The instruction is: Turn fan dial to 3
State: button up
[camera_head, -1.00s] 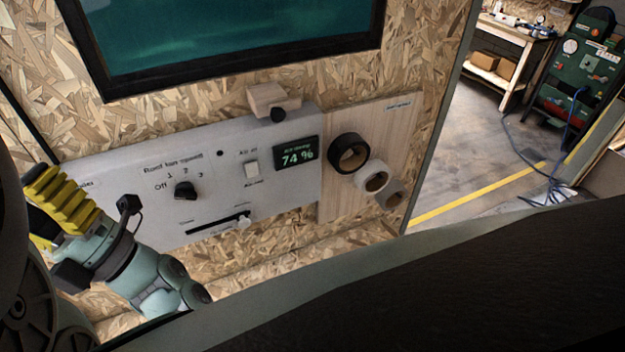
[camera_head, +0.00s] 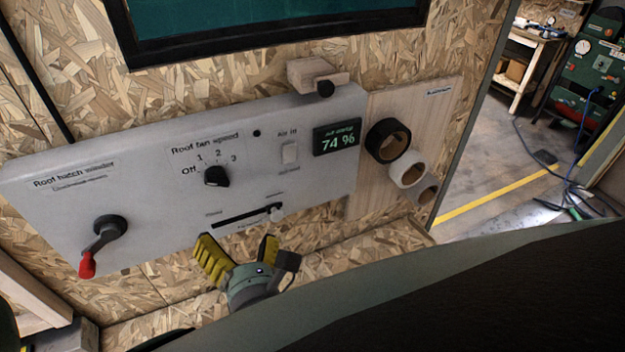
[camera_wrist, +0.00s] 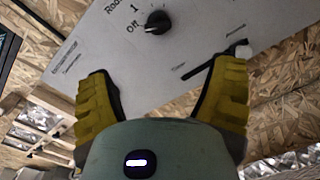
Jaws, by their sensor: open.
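The fan dial (camera_head: 216,176) is a black knob on the grey wall panel (camera_head: 60,215), under the words "Roof fan speed". Off, 1, 2 and 3 are printed around it. Its pale mark seems to face Off, though it is small. The dial also shows in the wrist view (camera_wrist: 158,22), at the top centre beside "Off" and "1". My gripper (camera_head: 237,246) has yellow ribbed fingers spread apart and empty. It is below the dial in the head view, near the panel's lower edge, and apart from the dial. In the wrist view the open fingers (camera_wrist: 165,75) point toward the panel.
A slider (camera_head: 245,216) lies below the dial, close to my gripper. A red-handled crank (camera_head: 104,236) sticks out at left. A wooden block (camera_head: 310,75) juts out above.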

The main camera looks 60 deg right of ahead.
aim_at(218, 185)
jog(key=x, duration=0.4)
jog(key=p+x, duration=0.1)
jog(key=x, duration=0.4)
jog(key=p+x, duration=0.1)
jog(key=x, duration=0.3)
jog(key=shift+w+d+r, duration=0.1)
jog(key=shift+w+r, duration=0.2)
jog(key=shift+w+d+p, duration=0.3)
jog(key=shift+w, duration=0.2)
jog(key=shift+w+d+f, duration=0.1)
jog(key=shift+w+f, duration=0.1)
jog(key=shift+w, duration=0.05)
jog(key=shift+c, duration=0.2)
jog(key=c, duration=1.2)
jog(key=shift+o, duration=0.2)
jog(key=shift+f+b, duration=0.1)
jog(key=shift+b, duration=0.2)
